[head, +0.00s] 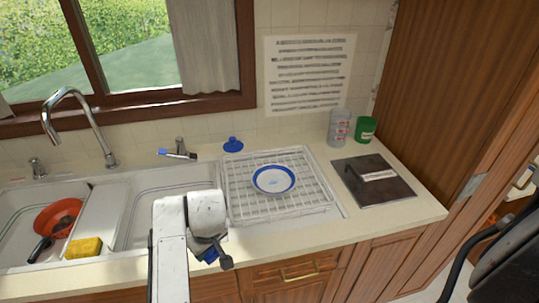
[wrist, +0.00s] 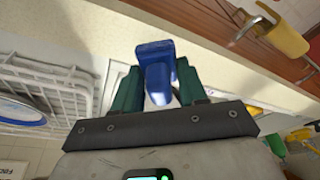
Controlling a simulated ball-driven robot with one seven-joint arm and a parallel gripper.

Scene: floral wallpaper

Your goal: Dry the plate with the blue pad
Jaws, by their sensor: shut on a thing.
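The plate (head: 259,186) is white with a blue rim and lies face up on the white wire rack right of the sink. A small light-blue mark shows near its middle. Part of the plate (wrist: 18,112) shows at the left edge of the wrist view. My gripper (wrist: 158,88) is shut on the blue pad (wrist: 155,52), which sticks out past its green fingers. In the head view the blue pad (head: 210,255) is partly hidden by my arm, over the counter's front edge, left of and nearer than the plate and apart from it.
The wire rack (head: 318,205) fills the drainboard. A dark board (head: 385,190) lies to its right, with a clear cup (head: 339,128) and green cup (head: 365,129) behind. A blue object (head: 233,145) stands behind the rack.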

